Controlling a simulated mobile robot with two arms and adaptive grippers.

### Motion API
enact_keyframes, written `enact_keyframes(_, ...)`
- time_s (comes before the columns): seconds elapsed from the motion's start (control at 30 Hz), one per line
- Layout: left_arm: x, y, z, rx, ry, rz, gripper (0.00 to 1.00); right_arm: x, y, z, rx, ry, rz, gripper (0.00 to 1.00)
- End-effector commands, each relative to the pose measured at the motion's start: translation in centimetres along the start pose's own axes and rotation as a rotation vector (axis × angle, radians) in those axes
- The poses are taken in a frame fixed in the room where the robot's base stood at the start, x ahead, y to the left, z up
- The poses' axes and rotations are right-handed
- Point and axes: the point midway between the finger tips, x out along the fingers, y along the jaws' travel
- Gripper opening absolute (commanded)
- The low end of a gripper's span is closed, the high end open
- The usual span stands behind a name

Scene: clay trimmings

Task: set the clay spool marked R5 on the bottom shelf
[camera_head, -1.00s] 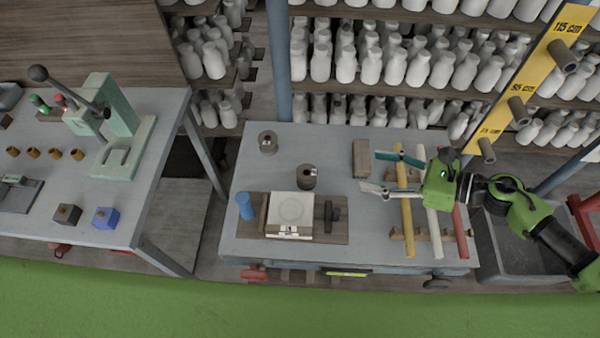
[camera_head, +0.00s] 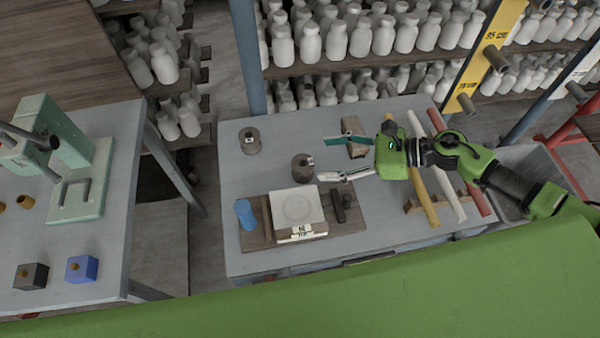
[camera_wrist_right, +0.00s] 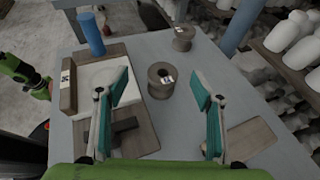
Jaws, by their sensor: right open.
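Two grey-brown spools stand upright on the grey worktable (camera_head: 235,215). The nearer spool (camera_head: 303,168) has a small pale label that I cannot read; it also shows in the right wrist view (camera_wrist_right: 160,82). The other spool (camera_head: 250,141) stands farther back and left, also with a label too small to read. My right gripper (camera_head: 342,158) is open and empty, with its fingers to the right of the nearer spool. In the right wrist view that spool appears beyond and between the fingertips. A green arm part of mine shows at that view's left edge, its fingers unclear.
A white slab (camera_head: 297,210) lies on a wooden board beside a blue cylinder (camera_head: 245,214). A wooden block (camera_head: 354,137) and colored bars (camera_head: 424,198) lie to the right. Shelves (camera_head: 290,72) of white bottles stand behind. A green press (camera_head: 72,160) is on the left table.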

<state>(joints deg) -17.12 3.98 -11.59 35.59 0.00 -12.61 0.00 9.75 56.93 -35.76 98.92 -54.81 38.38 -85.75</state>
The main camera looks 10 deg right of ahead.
Motion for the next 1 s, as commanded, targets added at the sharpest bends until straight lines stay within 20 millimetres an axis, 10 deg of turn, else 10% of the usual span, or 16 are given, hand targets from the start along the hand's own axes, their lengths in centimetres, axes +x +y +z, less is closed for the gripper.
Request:
enact_keyframes(0.23,2.4,-0.5,0.4,0.003,-0.002,-0.006,0.28,1.1,0.0,-2.2,0.0,-0.001,0.0,0.61)
enact_keyframes(1.0,-0.9,-0.9,0.3,0.001,-0.005,-0.011,0.28,8.4,-0.8,-2.7,0.0,0.0,0.0,0.61)
